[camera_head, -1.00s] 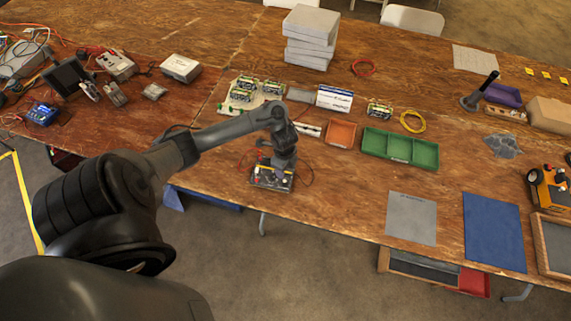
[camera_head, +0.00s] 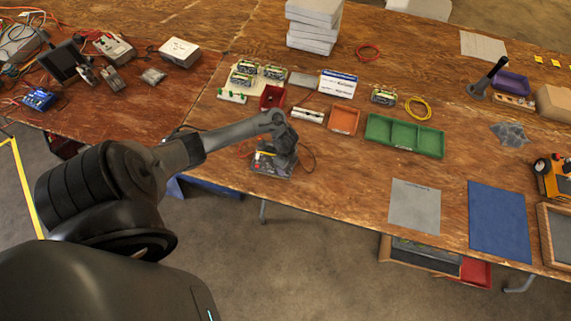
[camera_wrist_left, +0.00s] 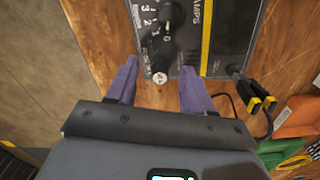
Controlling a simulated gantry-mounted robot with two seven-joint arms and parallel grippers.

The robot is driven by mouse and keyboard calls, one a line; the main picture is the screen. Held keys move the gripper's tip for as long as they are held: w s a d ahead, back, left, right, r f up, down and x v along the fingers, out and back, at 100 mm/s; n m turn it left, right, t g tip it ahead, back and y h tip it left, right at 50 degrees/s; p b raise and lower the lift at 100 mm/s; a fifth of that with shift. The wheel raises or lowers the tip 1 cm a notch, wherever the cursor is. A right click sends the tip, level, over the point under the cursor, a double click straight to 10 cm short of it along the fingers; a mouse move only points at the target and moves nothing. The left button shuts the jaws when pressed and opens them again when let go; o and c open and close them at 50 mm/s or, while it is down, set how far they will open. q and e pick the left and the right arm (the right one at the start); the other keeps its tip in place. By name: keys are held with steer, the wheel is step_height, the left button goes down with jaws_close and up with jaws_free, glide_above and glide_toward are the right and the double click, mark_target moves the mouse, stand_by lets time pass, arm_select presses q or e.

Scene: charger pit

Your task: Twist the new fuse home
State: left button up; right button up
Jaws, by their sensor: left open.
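The charger box (camera_head: 262,161), dark with a yellow stripe, stands near the front edge of the bench. In the left wrist view, its dark panel (camera_wrist_left: 228,40) shows "AMPS" lettering and a numbered scale. A black round part with a pale metallic end (camera_wrist_left: 160,72), seemingly the fuse or its holder, sticks out of the panel. My left gripper (camera_wrist_left: 159,68) is open, one purple-grey finger on each side of this part, with visible gaps. In the head view, my left gripper (camera_head: 283,160) covers part of the charger. Whether the fuse is fully seated cannot be told.
A red bin (camera_head: 271,97), an orange tray (camera_head: 344,118) and a green tray (camera_head: 404,135) stand behind the charger. Bare bench lies right of the charger.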

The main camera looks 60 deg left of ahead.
arm_select(q)
steer(key=c, duration=0.7)
steer(key=o, duration=0.7)
steer(key=shift+r, duration=0.15)
